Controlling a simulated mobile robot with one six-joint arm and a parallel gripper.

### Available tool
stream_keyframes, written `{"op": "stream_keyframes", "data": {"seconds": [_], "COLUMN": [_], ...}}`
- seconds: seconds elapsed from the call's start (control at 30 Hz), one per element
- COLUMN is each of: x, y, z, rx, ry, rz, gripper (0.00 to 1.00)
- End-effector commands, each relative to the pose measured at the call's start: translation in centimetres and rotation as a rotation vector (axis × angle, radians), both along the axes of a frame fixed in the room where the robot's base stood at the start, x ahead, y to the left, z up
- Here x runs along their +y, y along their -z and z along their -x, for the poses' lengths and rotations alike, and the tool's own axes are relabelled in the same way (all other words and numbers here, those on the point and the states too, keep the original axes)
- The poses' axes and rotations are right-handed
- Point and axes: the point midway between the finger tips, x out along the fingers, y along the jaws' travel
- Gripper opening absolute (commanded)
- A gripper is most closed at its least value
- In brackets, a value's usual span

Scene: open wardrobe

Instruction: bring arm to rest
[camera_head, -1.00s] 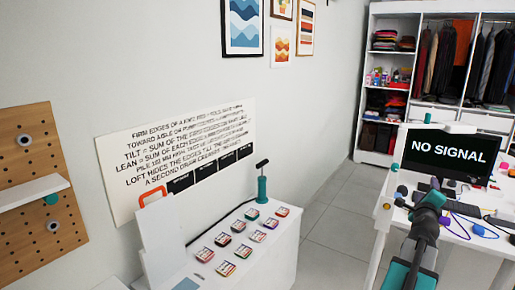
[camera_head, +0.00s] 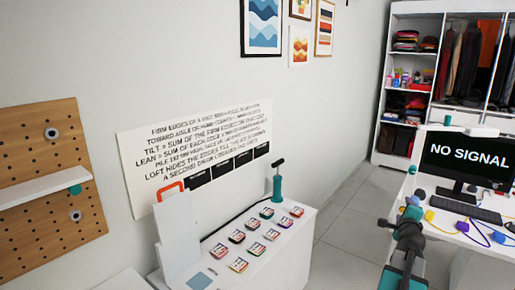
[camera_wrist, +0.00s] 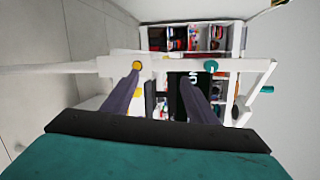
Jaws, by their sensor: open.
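My gripper (camera_wrist: 161,82) shows in the wrist view with its two dark fingers apart and nothing between them. Beyond the fingers are the white desk (camera_wrist: 85,68) and the dark monitor (camera_wrist: 190,103), with the wardrobe behind. In the head view my arm (camera_head: 405,262) reaches up from the lower right, beside the left end of the desk. The fingers are too small there to tell apart.
The desk (camera_head: 440,225) holds a monitor (camera_head: 466,155), a keyboard (camera_head: 464,208) and several small coloured items. A white cabinet (camera_head: 285,262) with several small packs stands at centre. The open wardrobe (camera_head: 382,120) is at the back right. Floor (camera_head: 345,225) is clear between.

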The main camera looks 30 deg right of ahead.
Motion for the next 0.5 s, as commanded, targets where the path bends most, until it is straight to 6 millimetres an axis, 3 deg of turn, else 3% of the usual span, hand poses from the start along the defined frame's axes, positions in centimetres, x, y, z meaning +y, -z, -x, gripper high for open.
{"op": "stream_keyframes", "data": {"seconds": [0.2, 0.5], "x": [5.6, 14.9], "y": [7.0, 16.4], "z": [-6.9, -14.1], "rx": [0.165, 0.396], "ry": [-0.167, -0.415], "rz": [-0.041, -0.074], "gripper": [0.53, 0.53]}}
